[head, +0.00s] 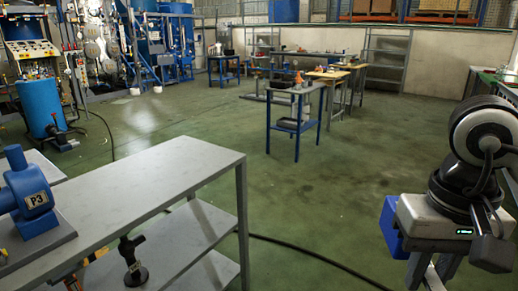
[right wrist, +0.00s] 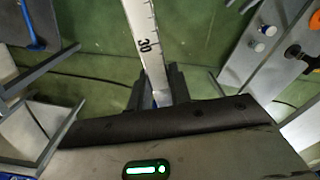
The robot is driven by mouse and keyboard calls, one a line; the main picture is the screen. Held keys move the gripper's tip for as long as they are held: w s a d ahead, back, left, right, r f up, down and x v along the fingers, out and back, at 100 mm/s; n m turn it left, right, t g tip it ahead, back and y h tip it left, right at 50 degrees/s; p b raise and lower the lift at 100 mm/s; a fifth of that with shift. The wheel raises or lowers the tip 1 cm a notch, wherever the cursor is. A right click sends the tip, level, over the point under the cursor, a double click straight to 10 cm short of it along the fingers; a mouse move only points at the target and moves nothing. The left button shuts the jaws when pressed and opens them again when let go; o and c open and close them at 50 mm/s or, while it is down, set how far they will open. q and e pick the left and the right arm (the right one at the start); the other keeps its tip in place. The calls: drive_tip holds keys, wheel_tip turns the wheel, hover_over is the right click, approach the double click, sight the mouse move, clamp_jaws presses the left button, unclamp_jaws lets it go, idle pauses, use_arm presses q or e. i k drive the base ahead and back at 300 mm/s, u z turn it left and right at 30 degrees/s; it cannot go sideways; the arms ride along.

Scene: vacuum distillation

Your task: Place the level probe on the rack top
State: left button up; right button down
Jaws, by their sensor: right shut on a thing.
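The level probe (right wrist: 143,40) shows in the right wrist view as a long white strip with dark graduation marks and the number 30. My right gripper (right wrist: 158,92) is shut on it, and the strip runs from the fingers to the top edge of the picture. In the head view my right gripper (head: 432,274) is at the lower right, over the floor and apart from the grey rack; I cannot make out the probe there. The rack top (head: 150,190) is a flat grey surface at the left, with a lower shelf. My left gripper is not in view.
A blue pump marked P3 (head: 32,195) stands on a grey plate at the left. A black fitting (head: 133,262) stands on the rack's lower shelf (head: 190,245). A dark cable (head: 315,256) crosses the green floor. Blue-legged tables (head: 297,115) stand farther back. The middle floor is clear.

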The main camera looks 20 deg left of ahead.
sight(151, 172)
drive_tip(key=i, duration=2.2)
drive_tip(key=u, duration=5)
